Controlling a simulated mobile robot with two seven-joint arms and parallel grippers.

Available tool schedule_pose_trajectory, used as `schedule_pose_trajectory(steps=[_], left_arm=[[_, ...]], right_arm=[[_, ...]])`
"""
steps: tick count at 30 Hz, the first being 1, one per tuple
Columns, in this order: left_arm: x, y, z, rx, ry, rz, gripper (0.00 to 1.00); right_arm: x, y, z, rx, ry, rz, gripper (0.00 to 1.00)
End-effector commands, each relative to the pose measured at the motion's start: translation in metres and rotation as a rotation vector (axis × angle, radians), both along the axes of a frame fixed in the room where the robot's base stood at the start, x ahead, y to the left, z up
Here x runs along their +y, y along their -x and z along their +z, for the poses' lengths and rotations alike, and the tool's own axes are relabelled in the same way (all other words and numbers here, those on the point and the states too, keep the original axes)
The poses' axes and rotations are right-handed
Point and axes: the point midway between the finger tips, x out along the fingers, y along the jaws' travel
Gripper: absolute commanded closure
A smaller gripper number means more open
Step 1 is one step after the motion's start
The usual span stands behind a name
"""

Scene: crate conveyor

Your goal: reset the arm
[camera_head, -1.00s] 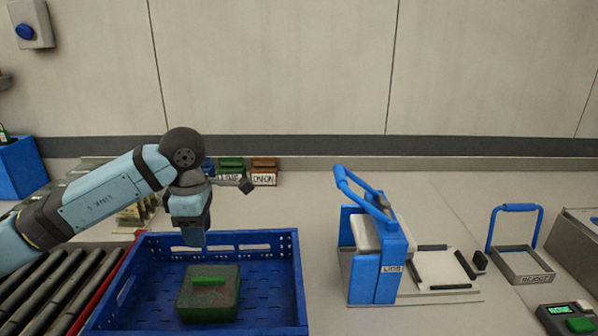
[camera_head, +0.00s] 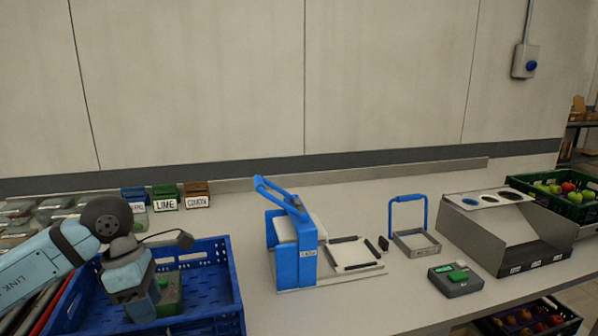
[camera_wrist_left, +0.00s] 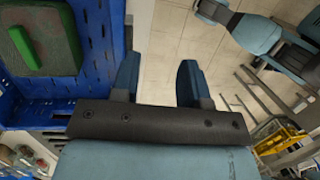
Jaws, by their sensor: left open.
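My left arm comes in from the left in the head view, and its gripper (camera_head: 140,300) is over the left part of the blue crate. In the left wrist view the two fingers of my left gripper (camera_wrist_left: 158,80) stand apart with nothing between them. The blue crate (camera_head: 236,290) holds a dark green block-like item with a lighter green bar on top (camera_head: 170,292), partly hidden behind my gripper. The item also shows at the upper left of the left wrist view (camera_wrist_left: 40,38), to the side of the fingers. My right gripper is not clearly in view.
A blue-framed sealing device (camera_head: 296,250) stands on the counter right of the crate. Further right are a small blue-handled frame (camera_head: 412,240), a green-button box (camera_head: 456,280) and a metal bin unit (camera_head: 490,235). Small labelled boxes (camera_head: 165,196) stand behind the crate. Rollers lie at left.

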Motion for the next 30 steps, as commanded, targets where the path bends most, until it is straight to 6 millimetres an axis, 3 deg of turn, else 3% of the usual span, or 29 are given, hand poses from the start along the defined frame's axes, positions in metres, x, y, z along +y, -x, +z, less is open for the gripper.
schedule_pose_trajectory(steps=[3, 7, 12, 15, 20, 23, 26, 29, 30], left_arm=[[-0.046, 0.018, -0.023, 0.082, 0.213, -0.007, 0.59], [-0.098, 0.041, -0.036, 0.200, 0.491, 0.026, 0.59], [-0.163, 0.073, -0.034, 0.451, 0.957, 0.195, 0.59], [-0.184, 0.078, -0.026, 0.629, 1.229, 0.374, 0.59], [-0.184, 0.068, -0.029, 0.935, 1.597, 0.767, 0.59], [-0.168, 0.057, -0.051, 1.129, 1.770, 1.081, 0.59], [-0.146, 0.052, -0.092, 1.321, 1.885, 1.438, 0.59], [-0.122, 0.060, -0.147, 1.506, 1.928, 1.831, 0.59], [-0.112, 0.068, -0.171, -1.530, -1.875, -1.938, 0.59]], right_arm=[[0.000, -0.002, 0.002, -0.004, 0.001, 0.001, 0.28], [-0.001, -0.007, 0.005, -0.016, 0.001, 0.001, 0.28], [-0.001, -0.008, 0.006, -0.019, 0.001, 0.000, 0.28], [-0.001, -0.006, 0.005, -0.015, 0.001, -0.001, 0.28], [-0.001, -0.002, 0.002, -0.004, 0.001, 0.000, 0.28], [-0.001, 0.002, 0.000, 0.002, 0.002, 0.000, 0.28], [-0.001, 0.003, -0.002, 0.006, 0.002, 0.000, 0.28], [-0.001, 0.003, -0.002, 0.006, 0.002, 0.000, 0.28], [-0.001, 0.002, -0.002, 0.005, 0.002, 0.000, 0.28]])
